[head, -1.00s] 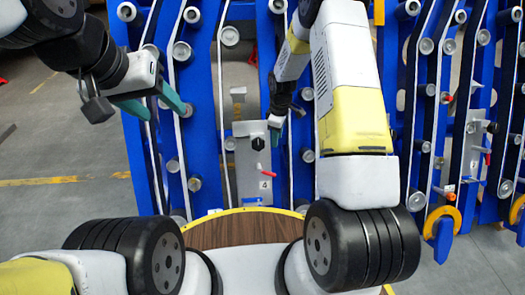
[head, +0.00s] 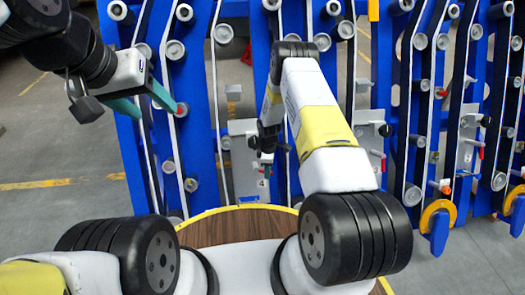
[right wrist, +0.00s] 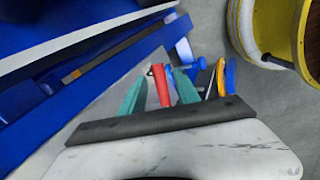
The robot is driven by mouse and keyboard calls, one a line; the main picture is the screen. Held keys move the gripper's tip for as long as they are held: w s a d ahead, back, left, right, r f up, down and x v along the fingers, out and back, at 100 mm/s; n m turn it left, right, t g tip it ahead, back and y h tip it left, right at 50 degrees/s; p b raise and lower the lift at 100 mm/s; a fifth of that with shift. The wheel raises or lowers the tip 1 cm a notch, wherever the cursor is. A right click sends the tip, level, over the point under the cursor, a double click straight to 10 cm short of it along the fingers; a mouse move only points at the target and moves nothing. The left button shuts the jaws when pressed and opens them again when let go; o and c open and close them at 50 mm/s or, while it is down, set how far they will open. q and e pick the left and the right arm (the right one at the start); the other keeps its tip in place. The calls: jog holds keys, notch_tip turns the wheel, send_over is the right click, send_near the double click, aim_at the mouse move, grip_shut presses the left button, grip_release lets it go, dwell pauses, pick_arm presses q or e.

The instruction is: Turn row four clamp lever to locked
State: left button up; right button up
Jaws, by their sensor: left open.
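The row four clamp plate (head: 243,172) is a grey metal plate low on the blue chassis, partly covered by my right gripper (head: 267,160). In the right wrist view a red lever (right wrist: 161,86) shows between the two green fingers of my right gripper (right wrist: 158,92). The fingers stand apart with a small gap on each side of the lever; I cannot tell whether they touch it. The lever is mostly hidden in the head view. My left gripper (head: 146,100) is open and empty, in front of the chassis at the left.
Another grey plate (head: 370,133) with a black knob and red lever is to the right of my right arm. Blue chassis rails (head: 205,110) with several rollers stand close ahead. An orange ring (head: 440,215) is low at the right. Open floor lies at the left.

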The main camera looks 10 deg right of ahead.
jog(key=shift+f, duration=0.2)
grip_shut()
dwell(1.3)
